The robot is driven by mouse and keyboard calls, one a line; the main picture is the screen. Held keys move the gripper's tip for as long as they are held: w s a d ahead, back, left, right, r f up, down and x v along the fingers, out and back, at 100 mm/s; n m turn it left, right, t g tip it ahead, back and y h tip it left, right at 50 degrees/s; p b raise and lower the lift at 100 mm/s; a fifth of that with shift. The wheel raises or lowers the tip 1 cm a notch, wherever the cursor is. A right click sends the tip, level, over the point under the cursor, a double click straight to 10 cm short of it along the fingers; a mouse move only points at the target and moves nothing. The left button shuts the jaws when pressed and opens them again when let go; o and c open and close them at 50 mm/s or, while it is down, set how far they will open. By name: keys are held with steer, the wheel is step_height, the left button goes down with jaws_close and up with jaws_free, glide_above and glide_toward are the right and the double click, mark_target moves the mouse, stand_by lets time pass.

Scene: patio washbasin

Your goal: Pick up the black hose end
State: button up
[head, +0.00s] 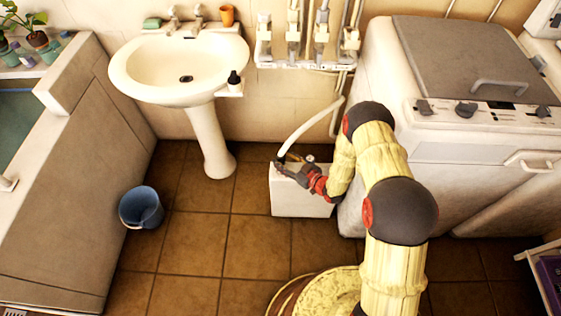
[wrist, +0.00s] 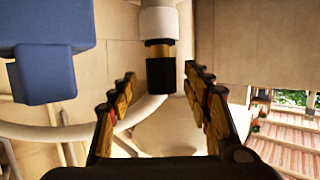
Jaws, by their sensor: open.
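My gripper (head: 287,166) is open, low beside the washing machine, above a white box. In the wrist view its two fingers (wrist: 160,72) stand apart on either side of the black hose end (wrist: 160,76). The hose end is a black tip with a brass band and a white collar above it. It appears between the fingertips, with a gap on both sides; its depth between them is hard to tell. In the head view the white hose (head: 312,123) curves down from the wall to my gripper. The black tip is hard to make out there.
A white box (head: 298,203) stands on the tiles below my gripper. The washing machine (head: 455,150) is at right, the pedestal basin (head: 140,62) at left. A blue bucket (head: 141,207) sits on open floor. A blue block-like thing (wrist: 40,55) fills the wrist view's upper left.

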steer(key=b+x, duration=0.1)
steer(key=x, duration=0.2)
steer(key=shift+s, duration=0.1)
jaws_close()
stand_by(0.6)
